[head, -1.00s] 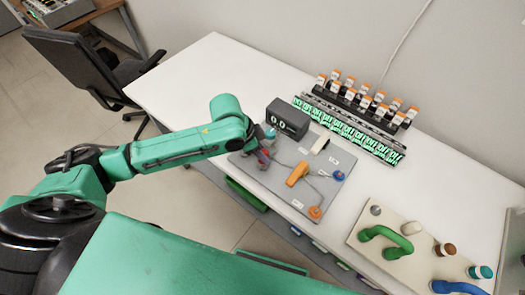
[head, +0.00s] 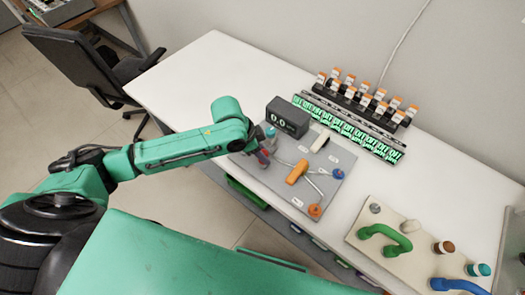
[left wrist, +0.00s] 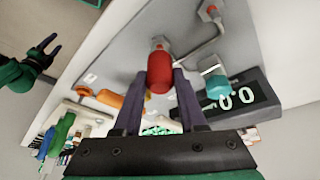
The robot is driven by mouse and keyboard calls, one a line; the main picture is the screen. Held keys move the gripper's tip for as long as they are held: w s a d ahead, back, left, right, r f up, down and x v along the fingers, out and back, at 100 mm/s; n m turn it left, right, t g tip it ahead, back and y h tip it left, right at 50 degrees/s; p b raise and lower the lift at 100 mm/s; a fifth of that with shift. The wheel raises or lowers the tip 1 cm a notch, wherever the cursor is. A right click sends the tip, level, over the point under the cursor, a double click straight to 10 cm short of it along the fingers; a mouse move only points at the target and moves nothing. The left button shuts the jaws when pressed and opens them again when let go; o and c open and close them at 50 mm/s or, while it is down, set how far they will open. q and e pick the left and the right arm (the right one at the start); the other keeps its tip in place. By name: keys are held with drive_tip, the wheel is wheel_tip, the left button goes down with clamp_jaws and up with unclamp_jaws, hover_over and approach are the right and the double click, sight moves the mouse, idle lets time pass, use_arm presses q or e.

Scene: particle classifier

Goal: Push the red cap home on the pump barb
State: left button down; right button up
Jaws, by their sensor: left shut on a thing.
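My left gripper (head: 262,157) is at the left part of the grey panel (head: 263,188) on the white table. In the left wrist view its two dark fingers (left wrist: 160,88) are shut on the red cap (left wrist: 160,73), one on each side. A metal fitting (left wrist: 158,42) shows directly beyond the cap, in line with it. I take it for the pump barb; how far the cap sits on it cannot be told. In the head view the red cap (head: 262,160) is mostly hidden by the gripper. My right gripper (left wrist: 47,49) hangs empty, its jaws apart, far off in the left wrist view.
A dark box with a display (head: 287,118) and a teal cap (head: 270,132) stand close to my left gripper. An orange handle (head: 297,172), blue cap (head: 338,174) and orange cap (head: 315,211) are on the panel. Vial racks (head: 352,108) stand behind. The table's left part is clear.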

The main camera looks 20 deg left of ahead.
use_arm(q)
drive_tip(key=shift+f+b, duration=0.35)
drive_tip(key=shift+f, duration=0.75)
drive_tip(key=shift+c, duration=2)
unclamp_jaws()
drive_tip(key=v, duration=1.4)
drive_tip(key=shift+r+b, duration=0.3)
drive_tip(key=shift+s, duration=0.1)
